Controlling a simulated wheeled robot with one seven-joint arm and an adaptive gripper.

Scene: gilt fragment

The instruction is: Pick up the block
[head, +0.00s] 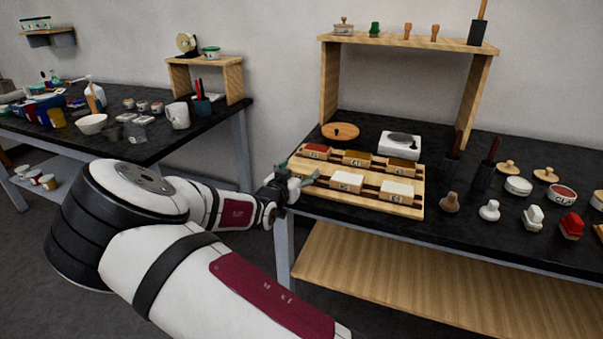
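Several blocks sit in two rows on a light wooden tray (412,212) on the black table. The back row has a red-topped block (317,152), an orange-brown one (357,159) and a yellow-brown one (393,166). The front row shows two cream-topped blocks, a left one (347,182) and a right one (397,192). Small dark marks show on their front faces. My gripper (308,180) is at the tray's left front end, left of the left cream block. It is small and seen from the side; whether it holds anything is unclear.
Behind the tray are a round wooden lid (341,131) and a white square device (400,145). Stamps and round tins, including a red stamp (571,227), stand to the right. A wooden shelf (408,41) rises behind. A cluttered second table (150,148) stands left.

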